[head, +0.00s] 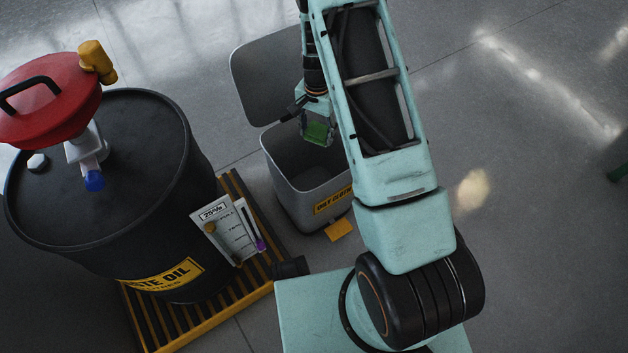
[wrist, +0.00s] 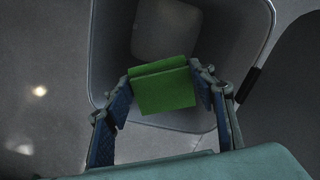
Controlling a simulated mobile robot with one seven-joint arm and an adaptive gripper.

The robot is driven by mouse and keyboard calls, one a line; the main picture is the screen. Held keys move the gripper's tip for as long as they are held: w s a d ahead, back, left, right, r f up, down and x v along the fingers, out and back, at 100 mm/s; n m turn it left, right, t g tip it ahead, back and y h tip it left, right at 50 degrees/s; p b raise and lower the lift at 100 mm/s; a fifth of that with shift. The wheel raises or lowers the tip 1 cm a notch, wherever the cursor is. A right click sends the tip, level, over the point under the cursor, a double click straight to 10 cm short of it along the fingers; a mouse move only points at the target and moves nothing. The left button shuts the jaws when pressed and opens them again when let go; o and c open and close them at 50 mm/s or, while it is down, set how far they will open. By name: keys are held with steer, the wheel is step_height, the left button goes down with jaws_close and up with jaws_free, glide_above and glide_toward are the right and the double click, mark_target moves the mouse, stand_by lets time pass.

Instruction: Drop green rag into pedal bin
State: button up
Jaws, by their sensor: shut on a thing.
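The green rag (head: 317,132) is held in my gripper (head: 318,128) over the open mouth of the grey pedal bin (head: 318,222). In the wrist view the rag (wrist: 165,88) is folded and pinched between the two fingertips of my gripper (wrist: 166,88). The bin's inside and rim (wrist: 92,60) lie below and around it. The bin's lid (head: 262,80) stands open, tilted back. A yellow pedal (head: 340,230) is at the bin's front foot. My arm hides the bin's right side in the head view.
A black waste oil drum (head: 120,220) with a red funnel lid (head: 50,110) stands left of the bin on a yellow slatted pallet (head: 225,295). A card with a gauge (head: 228,232) is on the drum's side.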

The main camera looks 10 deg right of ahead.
steer(key=shift+f, duration=0.1)
steer(key=o, duration=1.3)
step_height(320, 180, up, 12)
